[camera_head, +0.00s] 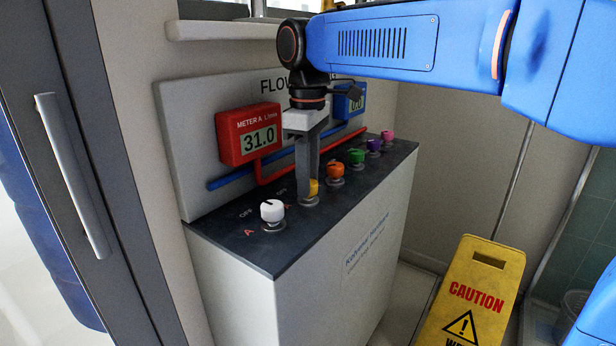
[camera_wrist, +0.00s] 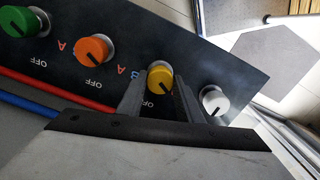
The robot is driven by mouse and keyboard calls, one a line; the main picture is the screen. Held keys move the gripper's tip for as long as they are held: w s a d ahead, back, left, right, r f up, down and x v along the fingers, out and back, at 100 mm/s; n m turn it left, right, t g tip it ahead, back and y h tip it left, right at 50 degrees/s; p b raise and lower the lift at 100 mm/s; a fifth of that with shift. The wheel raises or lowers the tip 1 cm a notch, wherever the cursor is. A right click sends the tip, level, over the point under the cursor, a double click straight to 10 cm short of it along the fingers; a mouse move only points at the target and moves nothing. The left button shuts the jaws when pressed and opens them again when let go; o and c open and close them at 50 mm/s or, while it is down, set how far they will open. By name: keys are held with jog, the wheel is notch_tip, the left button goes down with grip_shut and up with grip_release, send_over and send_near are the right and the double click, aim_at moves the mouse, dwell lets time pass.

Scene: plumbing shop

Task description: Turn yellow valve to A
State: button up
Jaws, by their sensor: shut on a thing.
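The yellow valve (camera_head: 313,187) is a small knob in the row on the dark panel top, between the white knob and the orange knob. My gripper (camera_head: 308,178) points down over it and is shut on it, hiding part of it in the head view. In the wrist view the yellow valve (camera_wrist: 160,79) shows between my two dark fingers, with a black pointer line on its top. The red meter A (camera_head: 250,134) reads 31.0.
The white knob (camera_head: 272,211) and the orange knob (camera_head: 336,172) stand close on either side. Green (camera_head: 356,157), purple (camera_head: 374,146) and pink (camera_head: 387,136) knobs follow. A blue meter (camera_head: 349,103) is partly hidden by my arm. A yellow caution sign (camera_head: 474,290) stands on the floor at right.

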jog(key=o, duration=1)
jog(key=shift+o, duration=0.2)
notch_tip(320, 180, up, 17)
jog(key=shift+r, duration=0.2)
